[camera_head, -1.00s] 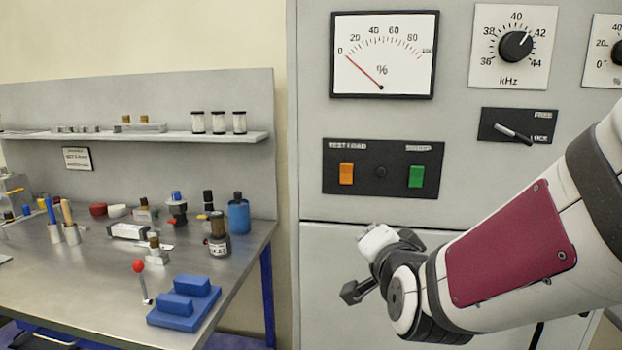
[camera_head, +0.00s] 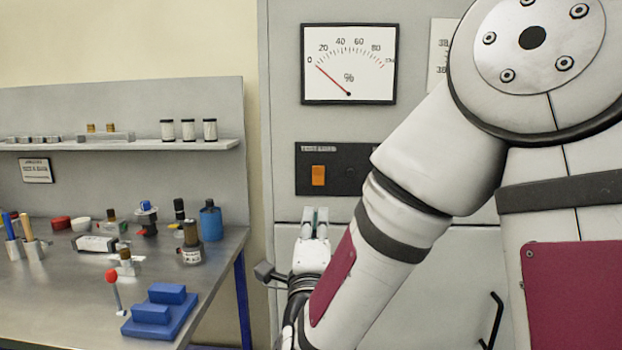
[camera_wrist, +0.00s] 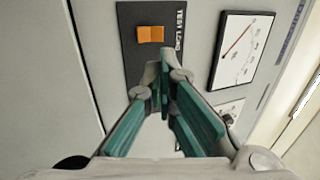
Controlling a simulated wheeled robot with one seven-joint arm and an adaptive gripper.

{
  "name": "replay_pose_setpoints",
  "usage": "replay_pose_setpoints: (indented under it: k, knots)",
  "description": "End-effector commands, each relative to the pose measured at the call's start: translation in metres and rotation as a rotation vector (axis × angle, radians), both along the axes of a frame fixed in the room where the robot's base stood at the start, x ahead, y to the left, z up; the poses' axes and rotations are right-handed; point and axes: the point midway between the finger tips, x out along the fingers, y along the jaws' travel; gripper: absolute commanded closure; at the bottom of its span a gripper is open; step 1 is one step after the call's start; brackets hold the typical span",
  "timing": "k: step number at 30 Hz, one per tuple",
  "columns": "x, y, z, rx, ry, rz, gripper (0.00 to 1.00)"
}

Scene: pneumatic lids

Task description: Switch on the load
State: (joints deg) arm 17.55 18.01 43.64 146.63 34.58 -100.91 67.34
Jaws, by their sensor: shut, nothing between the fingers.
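The orange rocker switch (camera_head: 318,176) sits on a black panel (camera_head: 351,156) on the grey cabinet front. In the wrist view the orange switch (camera_wrist: 150,34) lies beside the label "TEST LOAD", just beyond my fingertips. My gripper (camera_head: 316,213) points up at the cabinet, below the orange switch in the head view. In the wrist view my gripper (camera_wrist: 166,72) has its green-padded fingers shut and empty, apart from the switch. The percent meter (camera_head: 349,64) has its red needle at about 0. My arm hides the panel's right part, including the green switch.
A metal workbench (camera_head: 215,262) stands at the left with a blue block fixture (camera_head: 160,318), a red-knobbed lever (camera_head: 112,276) and a blue bottle (camera_head: 210,222). A black handle (camera_head: 491,320) sits on the lower cabinet. A kHz dial plate (camera_head: 437,55) is mostly hidden by my arm.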

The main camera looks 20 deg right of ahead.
Motion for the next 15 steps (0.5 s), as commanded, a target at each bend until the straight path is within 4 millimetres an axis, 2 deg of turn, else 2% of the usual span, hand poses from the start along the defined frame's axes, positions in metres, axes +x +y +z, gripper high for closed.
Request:
replay_pose_setpoints:
  k: [8, 15]
  knots:
    - [0.002, 0.000, 0.000, -0.001, 0.000, 0.000, 1.00]
    - [0.026, -0.009, 0.008, -0.002, -0.004, -0.004, 1.00]
